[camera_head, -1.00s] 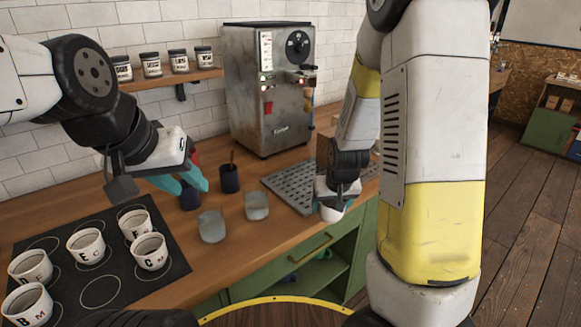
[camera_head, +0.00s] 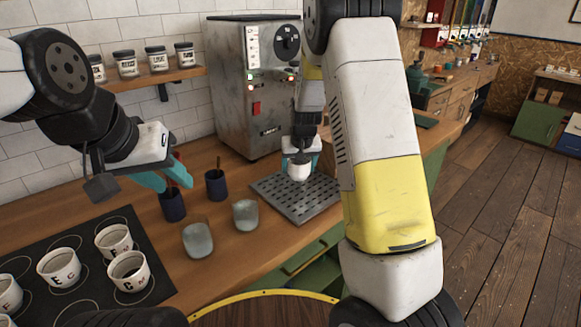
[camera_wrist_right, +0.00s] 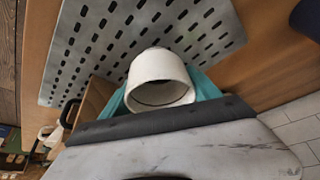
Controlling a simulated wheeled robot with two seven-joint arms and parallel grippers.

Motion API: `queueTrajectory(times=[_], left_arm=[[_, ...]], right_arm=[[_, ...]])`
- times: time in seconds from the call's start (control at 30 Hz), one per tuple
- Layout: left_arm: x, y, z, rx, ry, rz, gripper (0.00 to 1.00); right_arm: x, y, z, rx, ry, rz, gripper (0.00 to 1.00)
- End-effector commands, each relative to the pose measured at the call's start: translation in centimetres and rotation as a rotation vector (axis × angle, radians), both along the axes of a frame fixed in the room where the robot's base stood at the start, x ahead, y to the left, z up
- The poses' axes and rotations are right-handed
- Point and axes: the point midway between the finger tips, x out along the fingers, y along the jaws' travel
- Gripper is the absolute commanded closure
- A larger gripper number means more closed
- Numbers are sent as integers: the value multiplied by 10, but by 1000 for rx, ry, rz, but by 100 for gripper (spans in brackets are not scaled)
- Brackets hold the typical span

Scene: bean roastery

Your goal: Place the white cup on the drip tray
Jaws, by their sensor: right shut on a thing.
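The white cup (camera_head: 299,171) is in my right gripper (camera_head: 301,164), over the right part of the perforated metal drip tray (camera_head: 312,207). In the right wrist view the cup (camera_wrist_right: 158,68) sits between the teal fingers of the right gripper (camera_wrist_right: 160,95), with the tray (camera_wrist_right: 105,45) behind it. The gripper is shut on the cup. I cannot tell whether the cup's base touches the tray. My left gripper (camera_head: 166,177) is open and empty above the counter, by a dark blue cup.
The steel machine (camera_head: 255,90) stands behind the tray. Two dark blue cups (camera_head: 216,185) and two glass-like cups (camera_head: 245,215) stand left of the tray. Several lettered white cups (camera_head: 114,241) stand on a black mat (camera_head: 160,285) at front left. The tray's front part is clear.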

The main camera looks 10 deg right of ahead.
Motion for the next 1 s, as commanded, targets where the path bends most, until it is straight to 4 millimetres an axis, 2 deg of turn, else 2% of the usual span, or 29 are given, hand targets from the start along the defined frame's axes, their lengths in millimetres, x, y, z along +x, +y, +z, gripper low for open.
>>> queueTrajectory(times=[0.17,0.4,0.77,0.8,0.9,1.0], left_arm=[[0,0,0,0,0,0,64],[0,0,0,0,0,0,64],[0,0,0,0,0,0,64],[0,0,0,0,0,0,64],[0,0,0,0,0,0,64],[0,0,0,0,0,0,64]], right_arm=[[7,2,-5,0,1,-1,88],[7,2,-35,0,1,-1,88],[7,1,-39,0,-1,-1,88],[7,1,-39,0,-1,-1,23],[7,2,-39,0,-1,-1,7],[6,2,-39,0,0,-1,7]])
